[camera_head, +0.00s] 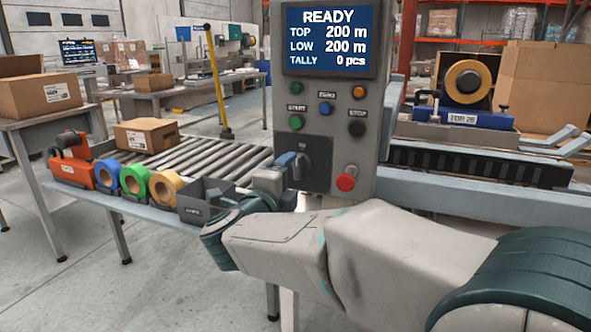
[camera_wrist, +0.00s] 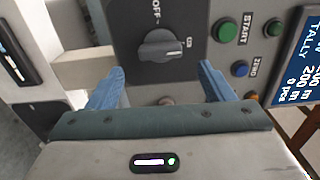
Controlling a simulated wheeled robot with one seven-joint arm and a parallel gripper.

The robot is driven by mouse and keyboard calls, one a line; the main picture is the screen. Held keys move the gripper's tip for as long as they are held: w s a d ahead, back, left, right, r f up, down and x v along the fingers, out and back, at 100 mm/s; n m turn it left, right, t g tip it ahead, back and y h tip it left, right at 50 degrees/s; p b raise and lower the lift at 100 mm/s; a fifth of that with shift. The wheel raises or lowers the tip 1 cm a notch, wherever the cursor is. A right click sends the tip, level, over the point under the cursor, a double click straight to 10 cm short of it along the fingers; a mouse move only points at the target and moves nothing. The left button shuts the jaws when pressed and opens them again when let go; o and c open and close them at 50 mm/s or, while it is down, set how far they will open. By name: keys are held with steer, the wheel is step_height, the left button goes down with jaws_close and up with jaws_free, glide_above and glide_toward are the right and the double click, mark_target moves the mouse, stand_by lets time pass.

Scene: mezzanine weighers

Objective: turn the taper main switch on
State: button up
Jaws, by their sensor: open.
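The taper's main switch is a dark rotary knob (camera_wrist: 160,45) on a dark plate, with "OFF" lettered beside it in the wrist view. In the head view the switch (camera_head: 302,165) sits low on the left of the grey control panel (camera_head: 262,95), partly behind my gripper. My gripper (camera_wrist: 162,85) is open, with its two blue fingertips apart on either side below the knob in the wrist view. I see nothing between the fingers. In the head view the gripper (camera_head: 285,162) is close to the switch; I cannot tell whether it touches.
The panel also carries a red button (camera_head: 346,179), a black button (camera_head: 357,128), a green START button (camera_head: 296,121) and a screen (camera_head: 329,40) reading READY. A roller conveyor (camera_head: 215,160) with a carton (camera_head: 146,134) and tape rolls (camera_head: 134,179) stands left.

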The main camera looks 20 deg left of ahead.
steer(key=s+p, duration=0.1)
steer(key=s, duration=0.7)
steer(key=shift+s+a, duration=0.2)
steer(key=shift+a, duration=0.15)
steer(key=shift+w, duration=0.1)
steer(key=w+d+r+n+g+y+p, duration=0.2)
steer(key=w+d+r+n+y+p, duration=0.15)
steer(key=r+n+p, duration=0.35)
steer(key=w+d+r+n+g+y+p, duration=0.2)
steer(key=d+r+n+y+p, duration=0.3)
steer(key=p, duration=0.3)
steer(key=s+d+n+g+h+p, duration=0.3)
steer(key=s+d+g+p, duration=0.2)
steer(key=d, duration=0.8)
steer(key=s+d+n+g+h+p, duration=0.3)
steer(key=s+d+g+p, duration=0.3)
steer(key=s+d+p, duration=0.5)
steer(key=s+d+h, duration=0.1)
steer(key=s+d, duration=0.1)
steer(key=shift+s+d+n, duration=0.2)
steer(key=shift+s+n, duration=0.1)
steer(key=shift+n, duration=0.1)
steer(key=shift+r, duration=0.1)
